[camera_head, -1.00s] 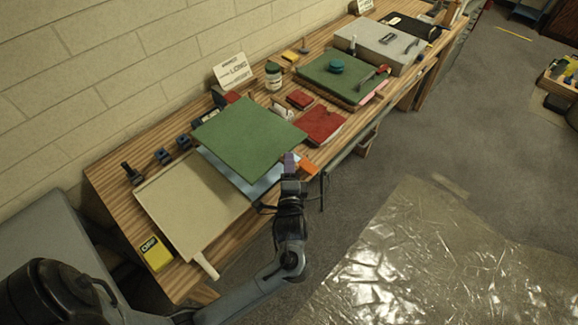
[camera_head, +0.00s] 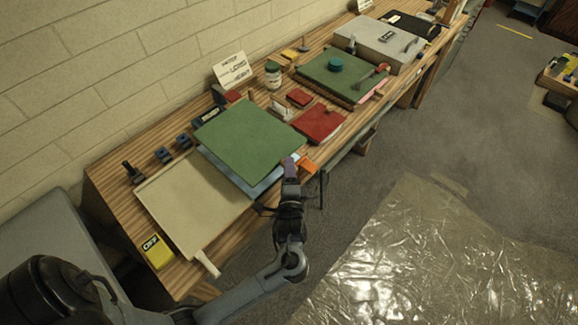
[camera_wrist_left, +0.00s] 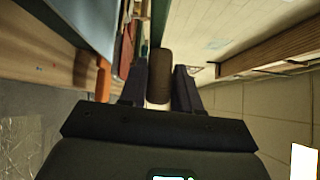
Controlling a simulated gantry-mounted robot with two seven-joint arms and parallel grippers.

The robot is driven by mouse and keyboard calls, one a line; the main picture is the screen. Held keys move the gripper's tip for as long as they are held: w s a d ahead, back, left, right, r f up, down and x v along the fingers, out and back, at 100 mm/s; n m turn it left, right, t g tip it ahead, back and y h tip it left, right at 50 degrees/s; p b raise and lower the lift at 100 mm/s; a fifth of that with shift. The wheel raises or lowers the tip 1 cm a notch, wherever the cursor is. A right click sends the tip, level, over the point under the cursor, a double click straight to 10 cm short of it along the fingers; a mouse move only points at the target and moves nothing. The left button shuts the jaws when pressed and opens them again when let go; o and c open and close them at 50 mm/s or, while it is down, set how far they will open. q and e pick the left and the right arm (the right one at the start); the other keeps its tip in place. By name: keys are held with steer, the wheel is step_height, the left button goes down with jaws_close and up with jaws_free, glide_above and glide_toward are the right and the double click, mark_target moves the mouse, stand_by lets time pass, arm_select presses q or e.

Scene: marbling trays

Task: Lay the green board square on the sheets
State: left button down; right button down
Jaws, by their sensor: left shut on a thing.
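The green board (camera_head: 246,137) is a flat square over the light blue sheets (camera_head: 262,187), which show along its near edges. Its near corner reaches past the cream panel's side. Whether the board touches the sheets, I cannot tell. The board hides most of the sheets. My right gripper is not in view.
A cream panel (camera_head: 190,200) lies left of the sheets, with a yellow box (camera_head: 157,252) at its corner. A red book (camera_head: 318,123) and an orange piece (camera_head: 309,166) are close on the right. A second green board (camera_head: 342,75) lies farther back. Small dark clamps stand along the wall.

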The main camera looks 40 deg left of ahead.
arm_select(q)
steer(key=shift+f+b, duration=1.2)
steer(key=shift+f, duration=1.85)
steer(key=c, duration=0.7)
jaws_free()
steer(key=shift+o, duration=0.2)
steer(key=o, duration=0.4)
